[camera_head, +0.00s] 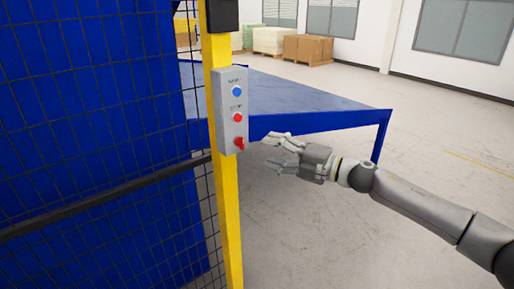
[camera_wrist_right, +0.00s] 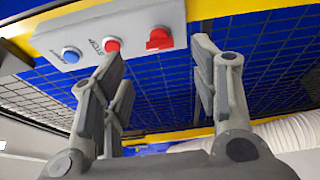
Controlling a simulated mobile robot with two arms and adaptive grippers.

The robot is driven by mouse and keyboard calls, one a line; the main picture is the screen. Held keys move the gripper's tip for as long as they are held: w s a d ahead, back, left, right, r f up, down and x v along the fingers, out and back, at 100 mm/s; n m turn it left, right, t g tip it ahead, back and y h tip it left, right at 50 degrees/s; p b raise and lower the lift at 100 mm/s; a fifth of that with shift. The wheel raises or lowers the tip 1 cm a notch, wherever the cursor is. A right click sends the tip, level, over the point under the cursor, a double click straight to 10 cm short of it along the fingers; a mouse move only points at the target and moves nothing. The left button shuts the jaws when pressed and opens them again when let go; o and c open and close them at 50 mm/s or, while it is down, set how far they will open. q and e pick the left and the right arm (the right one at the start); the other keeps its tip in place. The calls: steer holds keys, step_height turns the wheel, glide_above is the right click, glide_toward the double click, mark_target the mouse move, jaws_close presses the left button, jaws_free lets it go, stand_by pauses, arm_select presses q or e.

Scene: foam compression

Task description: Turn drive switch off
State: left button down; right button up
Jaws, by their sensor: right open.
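A grey control box (camera_head: 230,110) is fixed to the yellow post. It carries a blue button (camera_head: 237,92), a red button (camera_head: 238,118) and, lowest, a red knob-like switch (camera_head: 239,144). In the right wrist view the red switch (camera_wrist_right: 158,40) shows at the box's right end, seen between and beyond the fingers. My right gripper (camera_head: 272,151) is open and empty, a short way right of the switch and apart from it. Its spread fingers also show in the wrist view (camera_wrist_right: 160,62). My left gripper is not in view.
The yellow post (camera_head: 226,210) and black mesh fence (camera_head: 100,130) stand left of my right arm, with a dark bar across the mesh. A blue table (camera_head: 300,97) stands behind the gripper. Pallets of boxes (camera_head: 308,49) are far back. Open floor lies at right.

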steer(key=shift+v, duration=2.4)
